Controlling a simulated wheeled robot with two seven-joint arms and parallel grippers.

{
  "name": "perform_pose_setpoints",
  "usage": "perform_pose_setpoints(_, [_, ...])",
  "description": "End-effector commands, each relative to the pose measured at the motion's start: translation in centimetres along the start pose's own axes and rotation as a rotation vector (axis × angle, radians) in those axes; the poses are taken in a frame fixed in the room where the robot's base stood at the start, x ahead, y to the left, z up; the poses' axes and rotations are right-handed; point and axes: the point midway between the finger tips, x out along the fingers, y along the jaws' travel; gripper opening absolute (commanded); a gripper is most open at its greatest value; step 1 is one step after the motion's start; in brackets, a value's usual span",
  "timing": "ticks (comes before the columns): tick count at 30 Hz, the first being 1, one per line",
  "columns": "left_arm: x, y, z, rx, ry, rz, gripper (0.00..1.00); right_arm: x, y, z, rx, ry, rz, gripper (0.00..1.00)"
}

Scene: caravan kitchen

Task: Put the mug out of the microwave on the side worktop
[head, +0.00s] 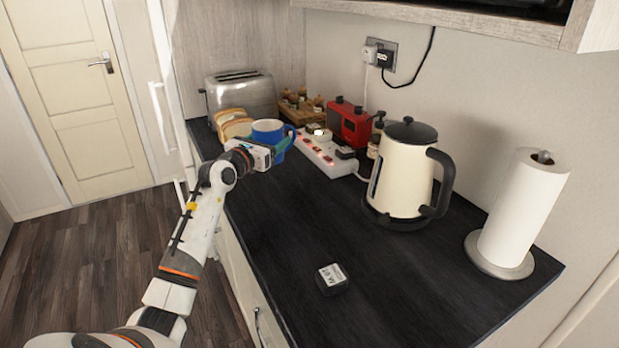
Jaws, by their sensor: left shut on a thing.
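A blue mug (268,128) is at the far left part of the dark side worktop (390,270), in front of the toaster. My left gripper (279,147) is shut on the mug; its fingers cover part of the mug's near side. The mug looks upright. I cannot tell whether its base touches the worktop or hangs just above it. The microwave cannot be made out for sure; only a dark front shows at the top right edge. My right gripper is not in view.
Sliced bread (234,124) and a toaster (241,92) are close beside the mug. A lit power strip (318,152), red radio (348,121), cream kettle (403,175), paper roll (523,210) and small dark block (332,279) stand on the worktop. Its front middle is mostly clear.

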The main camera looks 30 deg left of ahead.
Motion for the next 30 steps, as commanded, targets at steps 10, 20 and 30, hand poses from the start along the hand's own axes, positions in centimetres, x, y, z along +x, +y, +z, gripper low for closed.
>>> perform_pose_setpoints(10, [0.1, -0.6, 4.2, 0.001, 0.000, -0.020, 0.34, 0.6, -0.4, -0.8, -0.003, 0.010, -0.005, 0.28])
perform_pose_setpoints(20, [0.1, -0.6, 8.7, 0.003, -0.001, -0.020, 0.34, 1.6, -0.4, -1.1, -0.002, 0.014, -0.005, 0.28])
perform_pose_setpoints(30, [0.1, -0.5, 9.6, 0.001, 0.002, -0.019, 0.34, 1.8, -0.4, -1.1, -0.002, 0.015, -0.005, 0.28])
